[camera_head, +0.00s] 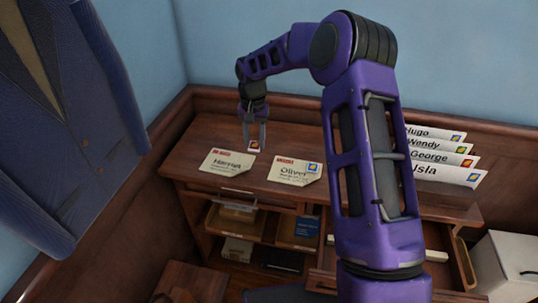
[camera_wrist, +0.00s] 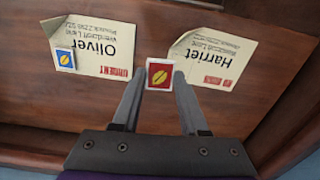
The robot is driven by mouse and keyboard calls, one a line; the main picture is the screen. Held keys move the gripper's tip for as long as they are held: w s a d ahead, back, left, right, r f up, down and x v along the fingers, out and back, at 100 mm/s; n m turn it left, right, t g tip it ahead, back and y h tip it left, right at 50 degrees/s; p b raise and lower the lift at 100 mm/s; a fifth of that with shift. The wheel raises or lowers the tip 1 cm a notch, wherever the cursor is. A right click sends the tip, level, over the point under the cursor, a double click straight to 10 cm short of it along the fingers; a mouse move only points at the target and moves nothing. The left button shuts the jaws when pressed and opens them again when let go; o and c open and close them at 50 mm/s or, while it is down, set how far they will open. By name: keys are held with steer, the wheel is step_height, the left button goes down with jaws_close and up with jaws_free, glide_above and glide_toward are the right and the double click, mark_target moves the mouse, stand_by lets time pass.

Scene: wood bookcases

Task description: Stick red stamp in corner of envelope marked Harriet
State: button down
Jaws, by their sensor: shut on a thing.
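The red stamp (camera_wrist: 160,75), with a yellow emblem and white edge, is held between the fingertips of my gripper (camera_wrist: 160,82). It also shows in the head view (camera_head: 253,145) below the fingers. My gripper (camera_head: 254,135) points down over the desk. The envelope marked Harriet (camera_head: 227,163) lies flat on the desk, and the stamp appears just beyond its right end. In the wrist view the Harriet envelope (camera_wrist: 215,57) is right of the stamp, partly behind a finger, with a red printed mark and no stamp visible on it. I cannot tell the stamp's height above the desk.
An envelope marked Oliver (camera_head: 295,172) lies to the right with a blue stamp (camera_wrist: 65,59) in its corner. Several upright envelopes, including Isla (camera_head: 450,176), stand at the right. A blue jacket (camera_head: 60,110) hangs at the left. The wooden desk (camera_head: 200,140) is bare behind the envelopes.

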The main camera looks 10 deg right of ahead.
steer(key=w+a+r+m, duration=0.1)
steer(key=w+a, duration=0.2)
steer(key=w, duration=0.1)
glide_above(245, 160)
steer(key=shift+s+a+f, duration=0.1)
steer(key=shift+f, duration=2)
steer(key=shift+f+b, duration=1.45)
steer(key=shift+f, duration=0.95)
jaws_free()
steer(key=shift+r, duration=0.15)
step_height(245, 160, up, 7)
steer(key=p, duration=0.3)
